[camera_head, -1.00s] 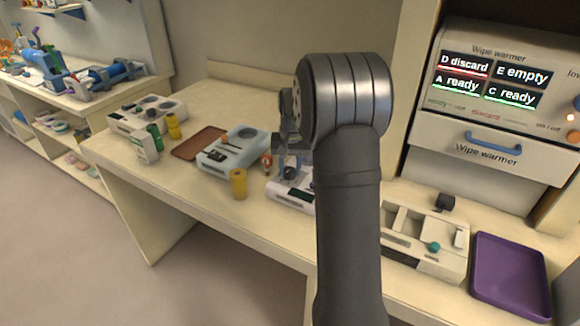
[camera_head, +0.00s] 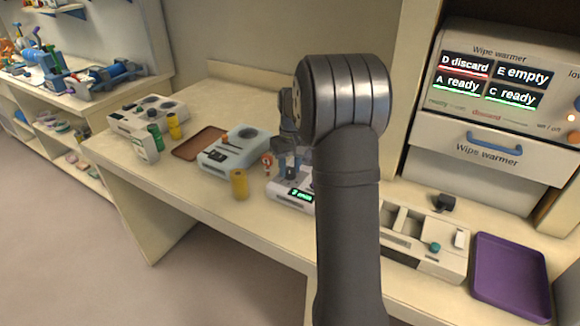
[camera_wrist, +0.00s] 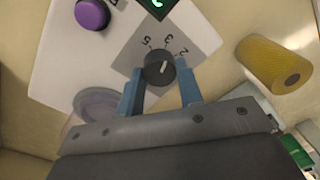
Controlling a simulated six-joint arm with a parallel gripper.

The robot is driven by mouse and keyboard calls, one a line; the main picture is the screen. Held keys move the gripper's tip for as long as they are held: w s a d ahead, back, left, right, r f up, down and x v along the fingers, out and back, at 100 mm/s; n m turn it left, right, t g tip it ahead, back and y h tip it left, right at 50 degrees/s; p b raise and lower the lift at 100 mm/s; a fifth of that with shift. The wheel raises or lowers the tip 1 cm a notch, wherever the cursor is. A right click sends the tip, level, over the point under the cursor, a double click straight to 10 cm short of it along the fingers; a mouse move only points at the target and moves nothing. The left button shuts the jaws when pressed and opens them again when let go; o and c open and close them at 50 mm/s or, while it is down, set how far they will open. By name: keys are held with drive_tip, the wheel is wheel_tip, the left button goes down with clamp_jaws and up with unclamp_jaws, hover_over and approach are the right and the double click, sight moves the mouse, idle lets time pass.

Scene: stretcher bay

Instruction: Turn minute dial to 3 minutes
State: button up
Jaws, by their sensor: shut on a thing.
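The minute dial (camera_wrist: 158,68) is a black round knob with a white pointer line, on a grey square plate marked 5, 3 and 2. The pointer is directed roughly toward the 3; its exact alignment is hard to tell. My gripper (camera_wrist: 159,80) has its two blue fingers on either side of the dial, shut on it. In the head view my gripper (camera_head: 288,160) is over the white device (camera_head: 292,190), partly hidden by my arm. A lit green display (camera_head: 301,195) shows on its front; its edge also appears in the wrist view (camera_wrist: 157,4).
A purple button (camera_wrist: 92,14) and a translucent round part (camera_wrist: 98,105) are near the dial. A yellow cylinder (camera_head: 239,184) stands beside the device. A pale blue device (camera_head: 240,150), brown tray (camera_head: 198,143) and purple tray (camera_head: 510,277) are on the bench.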

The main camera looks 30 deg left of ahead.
sight(292, 169)
drive_tip(key=shift+r, duration=0.1)
drive_tip(key=o, duration=1)
drive_tip(key=r, duration=1.7)
drive_tip(key=shift+w+d+r, duration=0.2)
drive_tip(key=shift+w, duration=0.1)
drive_tip(key=f, duration=1.7)
drive_tip(key=shift+s+a+f, duration=0.2)
drive_tip(key=shift+s+f, duration=0.1)
